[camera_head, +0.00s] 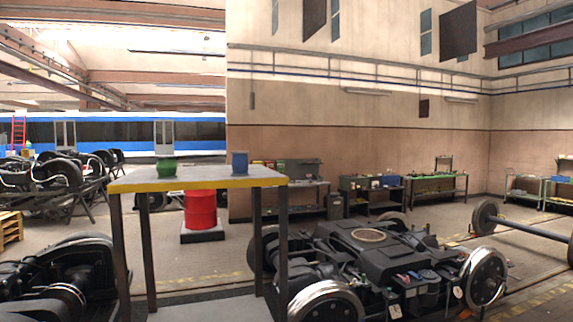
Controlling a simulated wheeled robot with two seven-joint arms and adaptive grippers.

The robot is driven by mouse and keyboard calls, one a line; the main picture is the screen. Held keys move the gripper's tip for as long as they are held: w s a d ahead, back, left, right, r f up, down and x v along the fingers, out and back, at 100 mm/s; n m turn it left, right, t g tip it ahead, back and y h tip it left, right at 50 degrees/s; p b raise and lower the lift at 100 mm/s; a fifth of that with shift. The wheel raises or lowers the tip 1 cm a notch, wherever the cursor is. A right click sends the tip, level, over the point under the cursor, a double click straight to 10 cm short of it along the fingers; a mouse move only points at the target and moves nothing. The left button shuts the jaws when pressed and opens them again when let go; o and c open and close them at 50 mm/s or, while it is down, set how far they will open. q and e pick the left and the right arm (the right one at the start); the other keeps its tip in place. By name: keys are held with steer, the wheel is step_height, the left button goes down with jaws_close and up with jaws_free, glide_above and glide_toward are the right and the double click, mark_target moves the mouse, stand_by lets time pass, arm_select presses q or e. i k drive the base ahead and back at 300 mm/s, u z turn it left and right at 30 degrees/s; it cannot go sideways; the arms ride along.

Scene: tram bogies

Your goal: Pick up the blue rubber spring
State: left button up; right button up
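The blue rubber spring (240,162) is a small upright blue cylinder. It stands on the right part of a tall table (204,184) with a yellow front edge. A green round part (167,168) stands on the same table to its left, with a clear gap between them. Neither of my grippers shows in the head view, so their states are hidden.
A dark bogie (380,255) with shiny wheels stands right of the table, another (65,275) at the lower left. A red barrel (200,210) is behind the table. A wheelset (530,225) lies at the right. Workbenches (372,190) line the back wall.

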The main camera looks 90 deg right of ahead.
mark_target(240, 163)
steer(key=z, duration=2.5)
steer(key=i, duration=1.3)
steer(key=z, duration=0.05)
